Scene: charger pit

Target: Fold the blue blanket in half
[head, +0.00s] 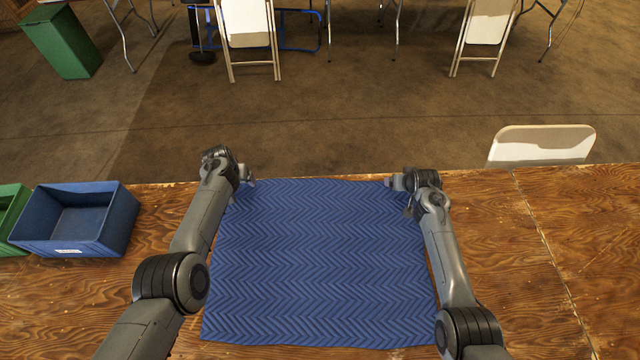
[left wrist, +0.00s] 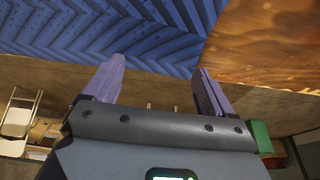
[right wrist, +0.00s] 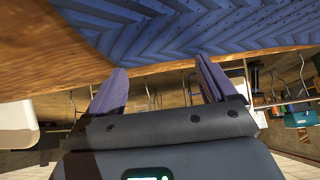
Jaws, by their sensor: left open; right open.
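The blue blanket (head: 320,265) with a zigzag pattern lies spread flat on the wooden table, its far edge close to the table's far edge. My left gripper (head: 249,183) is at the blanket's far left corner; in the left wrist view its two fingers (left wrist: 160,85) are apart with nothing between them, near the blanket (left wrist: 130,35). My right gripper (head: 393,184) is at the far right corner; in the right wrist view its fingers (right wrist: 160,88) are apart and empty, near the blanket (right wrist: 190,30). Whether the fingers touch the cloth, I cannot tell.
A blue bin (head: 75,220) and part of a green bin (head: 10,215) stand on the table (head: 540,270) at the left. A folding chair (head: 541,145) stands beyond the far edge at the right. The table right of my right arm is clear.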

